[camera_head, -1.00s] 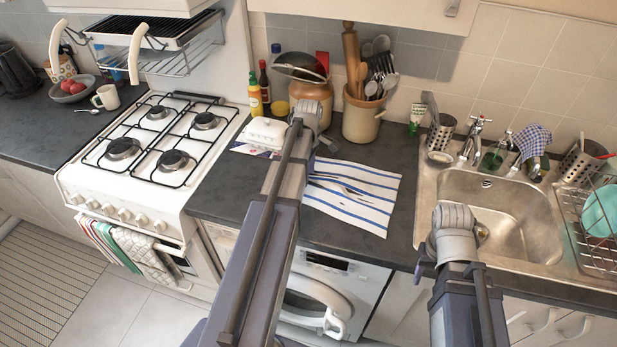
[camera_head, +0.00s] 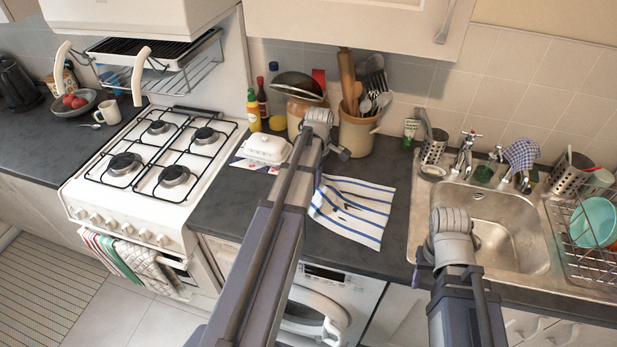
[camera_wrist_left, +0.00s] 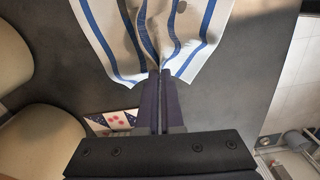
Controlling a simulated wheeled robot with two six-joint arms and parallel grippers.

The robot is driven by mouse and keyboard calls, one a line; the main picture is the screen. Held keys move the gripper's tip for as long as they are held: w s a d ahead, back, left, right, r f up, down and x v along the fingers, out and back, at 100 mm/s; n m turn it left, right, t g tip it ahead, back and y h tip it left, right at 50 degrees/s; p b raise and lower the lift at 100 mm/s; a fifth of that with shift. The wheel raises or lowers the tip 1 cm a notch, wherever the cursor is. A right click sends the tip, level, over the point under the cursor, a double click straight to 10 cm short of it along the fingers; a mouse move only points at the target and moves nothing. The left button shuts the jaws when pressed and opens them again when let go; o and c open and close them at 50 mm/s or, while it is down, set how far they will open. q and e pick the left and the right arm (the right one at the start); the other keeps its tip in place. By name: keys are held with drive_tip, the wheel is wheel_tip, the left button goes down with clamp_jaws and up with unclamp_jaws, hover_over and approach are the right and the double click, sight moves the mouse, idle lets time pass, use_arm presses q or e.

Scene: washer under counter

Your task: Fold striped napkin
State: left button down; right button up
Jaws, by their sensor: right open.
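The striped napkin (camera_head: 352,212), white with blue stripes, lies on the dark counter between the stove and the sink. Its surface is rumpled toward the left side, where my left arm partly covers it in the head view. In the left wrist view, my left gripper (camera_wrist_left: 160,74) has its fingers together on a gathered edge of the napkin (camera_wrist_left: 160,30), with folds running away from the fingertips. My right gripper (camera_head: 418,268) is open and away from the napkin, near the counter's front edge by the sink; its fingers are mostly hidden by the wrist.
A white butter dish (camera_head: 267,149) stands left of my left arm. A utensil crock (camera_head: 357,133) and bottles (camera_head: 254,110) stand behind the napkin. The sink (camera_head: 490,225) is to the right, the gas stove (camera_head: 150,165) to the left. Bare counter lies in front of the napkin.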

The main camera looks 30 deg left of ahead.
use_arm(q)
drive_tip(key=w+d+r+p, duration=0.1)
drive_tip(key=d+r+p, duration=0.45)
drive_tip(key=d, duration=0.25)
drive_tip(key=d+f+b, duration=0.3)
drive_tip(key=d, duration=0.1)
drive_tip(key=w+d+f+b, duration=0.1)
drive_tip(key=d+f+b, duration=0.2)
drive_tip(key=d+b, duration=0.1)
drive_tip(key=d+f+b, duration=0.3)
drive_tip(key=d, duration=0.2)
drive_tip(key=shift+w, duration=0.4)
drive_tip(key=c, duration=1.5)
unclamp_jaws()
drive_tip(key=o, duration=1.5)
drive_tip(key=shift+d, duration=0.1)
